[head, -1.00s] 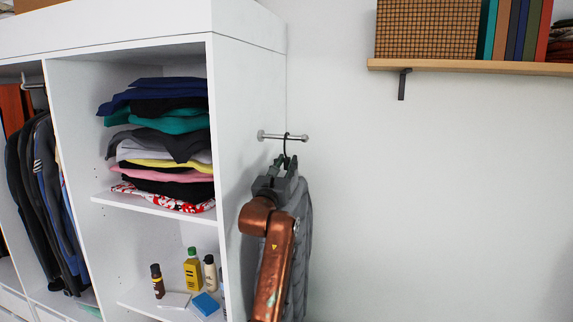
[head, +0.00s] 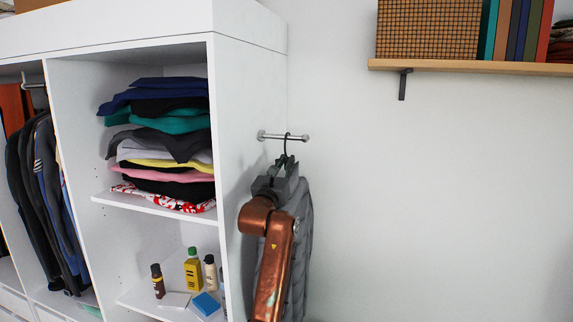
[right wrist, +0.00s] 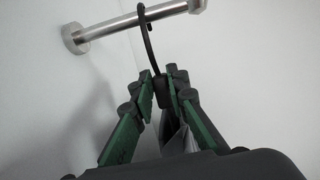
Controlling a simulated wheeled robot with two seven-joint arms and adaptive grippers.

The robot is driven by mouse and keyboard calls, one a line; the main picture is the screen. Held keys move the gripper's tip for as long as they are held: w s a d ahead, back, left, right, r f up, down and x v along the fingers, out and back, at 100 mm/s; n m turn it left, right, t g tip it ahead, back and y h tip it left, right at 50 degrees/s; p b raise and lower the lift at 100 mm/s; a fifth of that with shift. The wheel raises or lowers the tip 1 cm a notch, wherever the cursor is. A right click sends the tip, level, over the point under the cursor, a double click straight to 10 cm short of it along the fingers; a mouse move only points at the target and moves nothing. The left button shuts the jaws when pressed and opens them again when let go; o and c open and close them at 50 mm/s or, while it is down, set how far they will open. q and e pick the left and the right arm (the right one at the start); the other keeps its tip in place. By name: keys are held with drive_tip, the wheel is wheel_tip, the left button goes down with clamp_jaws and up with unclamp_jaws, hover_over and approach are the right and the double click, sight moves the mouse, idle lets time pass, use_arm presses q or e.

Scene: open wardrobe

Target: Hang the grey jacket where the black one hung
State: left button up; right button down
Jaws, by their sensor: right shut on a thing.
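The grey jacket (head: 303,240) hangs from a dark hanger beside the wardrobe's right outer side, partly hidden behind my right arm. The hanger's hook (head: 287,143) loops over a short metal peg (head: 270,136) on that side panel. My right gripper (head: 284,163) is shut on the hanger's neck just below the peg. In the right wrist view, the green-padded fingers (right wrist: 163,84) close around the neck, and the hook (right wrist: 149,45) passes over the peg (right wrist: 110,26). No jacket is clearly identifiable as the black one. My left gripper is not in view.
The white wardrobe (head: 247,80) holds folded clothes (head: 165,140), several bottles (head: 193,268) and dark hanging garments (head: 45,190) at left. A wooden wall shelf (head: 470,67) with a box and books is at upper right. The wall between is clear.

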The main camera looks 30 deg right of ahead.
drive_tip(key=shift+d+r+p, duration=0.25)
drive_tip(key=shift+r+p, duration=0.1)
drive_tip(key=shift+r, duration=0.45)
drive_tip(key=shift+d+r+p, duration=0.25)
drive_tip(key=shift+r+p, duration=0.05)
drive_tip(key=shift+r, duration=0.45)
drive_tip(key=shift+a+f, duration=0.1)
drive_tip(key=shift+a, duration=0.05)
